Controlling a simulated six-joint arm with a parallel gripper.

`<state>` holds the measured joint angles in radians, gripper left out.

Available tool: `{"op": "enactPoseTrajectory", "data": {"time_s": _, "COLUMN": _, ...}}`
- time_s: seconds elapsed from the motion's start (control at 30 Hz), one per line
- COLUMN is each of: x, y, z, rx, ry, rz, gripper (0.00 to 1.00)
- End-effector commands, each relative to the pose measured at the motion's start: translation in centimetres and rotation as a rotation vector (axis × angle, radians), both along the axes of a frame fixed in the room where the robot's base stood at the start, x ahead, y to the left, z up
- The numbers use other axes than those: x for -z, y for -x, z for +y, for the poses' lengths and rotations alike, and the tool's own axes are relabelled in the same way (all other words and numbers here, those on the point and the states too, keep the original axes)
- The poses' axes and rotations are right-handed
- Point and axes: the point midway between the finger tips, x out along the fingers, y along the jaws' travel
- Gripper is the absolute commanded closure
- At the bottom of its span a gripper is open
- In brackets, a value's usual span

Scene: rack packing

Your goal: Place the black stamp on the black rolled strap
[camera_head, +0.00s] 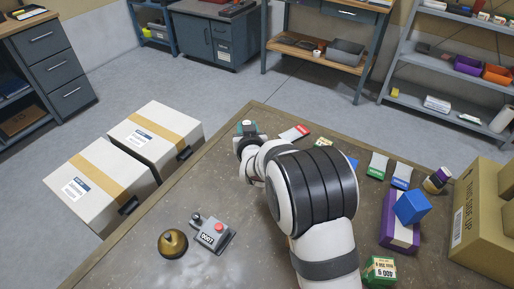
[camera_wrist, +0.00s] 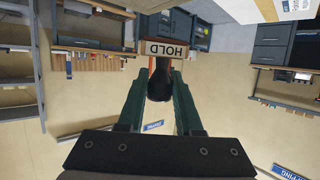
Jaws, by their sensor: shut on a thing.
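A stamp (camera_wrist: 160,83) with a dark handle and a light plate lettered HOLD shows in the wrist view. My gripper (camera_wrist: 159,92) is shut on its dark handle, with a green finger on each side. In the head view my gripper (camera_head: 247,131) is beyond my arm, near the table's far left edge, apparently raised; the stamp is too small to make out clearly there. I cannot make out a black rolled strap for sure in either view; my arm hides part of the table.
On the table (camera_head: 150,215) are a brass dome (camera_head: 172,243), a grey device with a red knob (camera_head: 213,234), a blue block (camera_head: 411,206) on a purple box (camera_head: 397,228), a dark, yellow-marked item (camera_head: 436,180) and a cardboard box (camera_head: 485,225). The left tabletop is mostly clear.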

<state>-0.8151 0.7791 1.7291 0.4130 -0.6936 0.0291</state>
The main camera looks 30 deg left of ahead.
Motion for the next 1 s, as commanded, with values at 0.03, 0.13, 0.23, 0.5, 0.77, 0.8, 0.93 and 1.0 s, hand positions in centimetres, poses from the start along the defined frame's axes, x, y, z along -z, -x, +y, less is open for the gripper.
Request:
{"op": "enactPoseTrajectory", "data": {"time_s": 0.03, "x": -0.3, "y": -1.4, "z": -0.3, "rx": -0.035, "ry": 0.000, "rz": -0.002, "gripper": 1.00}}
{"op": "enactPoseTrajectory", "data": {"time_s": 0.13, "x": -0.6, "y": -3.8, "z": -1.0, "rx": -0.115, "ry": 0.000, "rz": -0.001, "gripper": 1.00}}
{"op": "enactPoseTrajectory", "data": {"time_s": 0.23, "x": -0.4, "y": -6.3, "z": -2.8, "rx": -0.184, "ry": 0.002, "rz": -0.001, "gripper": 1.00}}
{"op": "enactPoseTrajectory", "data": {"time_s": 0.5, "x": 1.0, "y": -11.3, "z": -8.6, "rx": -0.265, "ry": 0.000, "rz": 0.000, "gripper": 1.00}}
{"op": "enactPoseTrajectory", "data": {"time_s": 0.77, "x": 5.1, "y": -10.4, "z": -2.5, "rx": -0.275, "ry": 0.000, "rz": 0.002, "gripper": 1.00}}
{"op": "enactPoseTrajectory", "data": {"time_s": 0.8, "x": 5.8, "y": -10.1, "z": -1.3, "rx": -0.276, "ry": 0.001, "rz": 0.002, "gripper": 1.00}}
{"op": "enactPoseTrajectory", "data": {"time_s": 0.93, "x": 7.5, "y": -9.7, "z": 1.5, "rx": -0.274, "ry": 0.001, "rz": 0.000, "gripper": 1.00}}
{"op": "enactPoseTrajectory", "data": {"time_s": 1.0, "x": 8.0, "y": -9.7, "z": 2.3, "rx": -0.272, "ry": 0.001, "rz": 0.000, "gripper": 1.00}}
